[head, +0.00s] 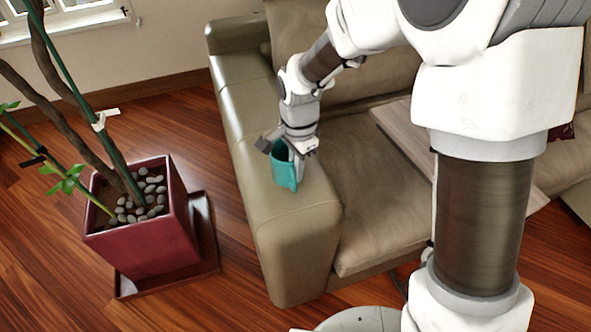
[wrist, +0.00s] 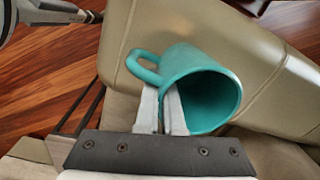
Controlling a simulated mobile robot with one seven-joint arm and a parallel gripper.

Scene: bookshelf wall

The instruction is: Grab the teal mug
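The teal mug (head: 284,168) is at the sofa's left armrest, below my gripper (head: 302,152). In the wrist view the mug (wrist: 192,62) lies across the picture, its opening facing lower right and its handle at the left. My gripper's fingers (wrist: 163,108) are close together at the near side of the mug, with its wall between them, one finger at the inner rim and one outside. The fingertips are partly hidden. I cannot tell whether the mug touches the armrest.
The olive leather sofa (head: 365,195) has a flat wooden board (head: 408,135) on it, right of my gripper. A red square planter (head: 150,235) with stones and a plant stands on the wooden floor at left. Floor between planter and window is clear.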

